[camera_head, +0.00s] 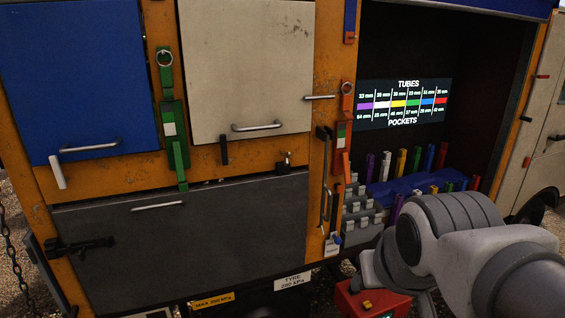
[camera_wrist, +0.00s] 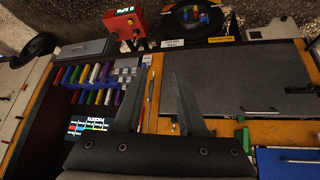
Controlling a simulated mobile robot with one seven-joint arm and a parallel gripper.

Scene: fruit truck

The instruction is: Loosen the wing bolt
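I cannot make out a wing bolt for certain in either view. A black fitting (camera_head: 80,246) with a bar and a cross-piece sits at the left edge of the dark grey hatch (camera_head: 250,215) in the head view; I cannot tell whether it is the bolt. My gripper (camera_wrist: 158,85) shows in the wrist view with its two dark fingers spread apart and nothing between them. It points toward the orange frame (camera_wrist: 152,88) between the grey hatch and the tube rack. In the head view my arm is at the lower right, and its fingers cannot be made out.
A blue door (camera_head: 80,80) and a cream door (camera_head: 245,70) are closed above the hatch. Green latches (camera_head: 175,135) and a padlock (camera_head: 284,160) stick out. Coloured tubes (camera_head: 400,161) stand in the open bay. A red box (camera_head: 370,300) is below.

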